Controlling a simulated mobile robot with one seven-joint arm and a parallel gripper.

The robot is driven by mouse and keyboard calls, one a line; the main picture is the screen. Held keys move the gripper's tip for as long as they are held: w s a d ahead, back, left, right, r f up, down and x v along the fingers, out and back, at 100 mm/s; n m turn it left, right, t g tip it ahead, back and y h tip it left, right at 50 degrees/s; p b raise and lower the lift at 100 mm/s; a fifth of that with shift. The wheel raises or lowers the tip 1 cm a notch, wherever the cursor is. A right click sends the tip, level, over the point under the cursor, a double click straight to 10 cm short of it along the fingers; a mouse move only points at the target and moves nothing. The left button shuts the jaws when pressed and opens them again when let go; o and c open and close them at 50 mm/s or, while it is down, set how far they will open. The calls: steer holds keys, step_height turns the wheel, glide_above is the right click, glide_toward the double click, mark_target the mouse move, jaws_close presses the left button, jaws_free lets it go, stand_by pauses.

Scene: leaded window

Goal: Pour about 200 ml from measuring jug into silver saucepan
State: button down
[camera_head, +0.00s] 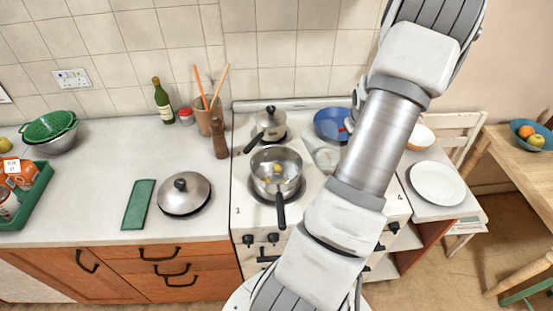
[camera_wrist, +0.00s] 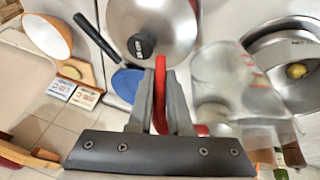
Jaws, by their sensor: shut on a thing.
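The silver saucepan (camera_head: 291,187) stands on the front left burner of the hob, its dark handle toward the front edge. A small yellowish thing lies in it. The saucepan also shows at the right of the wrist view (camera_wrist: 262,45). The clear measuring jug (camera_head: 324,157) is just right of the saucepan, partly behind my arm. In the wrist view the jug (camera_wrist: 222,85) is right of my gripper (camera_wrist: 160,85), which is shut on its red handle (camera_wrist: 160,105). The jug's tilt and its liquid level are not clear.
A lidded pan (camera_head: 271,120) is on the back left burner and a blue pan (camera_head: 328,124) at the back right. A domed lid (camera_head: 184,193) lies on the left counter. A white plate (camera_head: 437,183) is to the right. My arm hides part of the hob.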

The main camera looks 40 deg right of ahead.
steer(key=shift+s+d+r+t+y, duration=0.25)
steer(key=shift+s+d+t+y, duration=0.1)
steer(key=shift+d+t+y, duration=0.05)
steer(key=shift+s+d+r+m+t+y, duration=0.2)
steer(key=shift+d+r+m+t+y, duration=0.1)
steer(key=shift+t+y, duration=0.3)
